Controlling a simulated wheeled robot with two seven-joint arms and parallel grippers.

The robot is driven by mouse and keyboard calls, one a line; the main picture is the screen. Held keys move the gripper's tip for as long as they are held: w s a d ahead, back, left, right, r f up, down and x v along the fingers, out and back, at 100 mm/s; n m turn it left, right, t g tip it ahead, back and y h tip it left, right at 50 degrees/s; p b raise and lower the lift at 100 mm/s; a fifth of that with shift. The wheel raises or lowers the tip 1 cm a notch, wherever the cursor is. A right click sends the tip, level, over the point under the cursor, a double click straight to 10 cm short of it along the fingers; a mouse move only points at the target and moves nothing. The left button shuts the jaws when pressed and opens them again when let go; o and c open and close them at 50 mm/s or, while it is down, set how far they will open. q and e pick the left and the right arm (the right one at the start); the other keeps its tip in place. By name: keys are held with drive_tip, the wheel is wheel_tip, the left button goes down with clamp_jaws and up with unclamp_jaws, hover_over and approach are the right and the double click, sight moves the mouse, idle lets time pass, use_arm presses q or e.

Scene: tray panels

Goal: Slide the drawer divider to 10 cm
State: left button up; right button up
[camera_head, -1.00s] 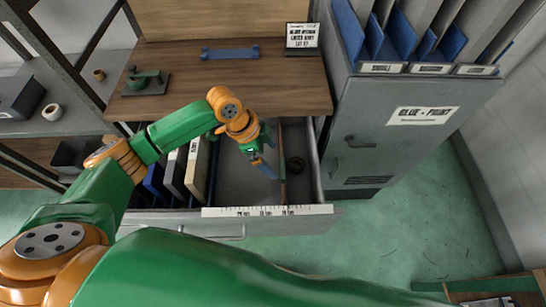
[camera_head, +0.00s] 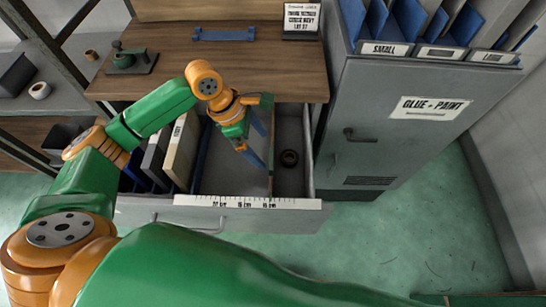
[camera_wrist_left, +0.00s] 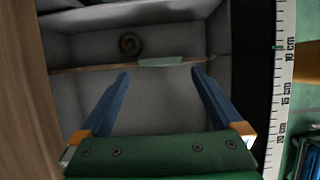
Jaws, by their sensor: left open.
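The open drawer (camera_head: 226,178) holds a thin brownish divider (camera_head: 271,172) running front to back, right of its middle. In the left wrist view the divider (camera_wrist_left: 90,66) crosses the drawer and carries a pale green tab (camera_wrist_left: 160,61). A white ruler (camera_head: 225,201) lies along the drawer's front edge; in the wrist view it shows 10, 15 and 20 cm and a green mark near 10 (camera_wrist_left: 279,47). The divider's front end looks close to that mark. My left gripper (camera_head: 264,152) is open and empty, blue fingers just left of the divider, its tips near the tab (camera_wrist_left: 161,73).
A dark ring (camera_head: 289,158) lies in the drawer's right compartment. Upright folders (camera_head: 180,150) fill the left part. A wooden worktop (camera_head: 165,75) is behind the drawer, and a grey cabinet (camera_head: 400,140) stands to the right. The drawer floor between folders and divider is clear.

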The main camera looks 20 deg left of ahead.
sight(270, 158)
use_arm(q)
drive_tip(key=x, duration=0.6)
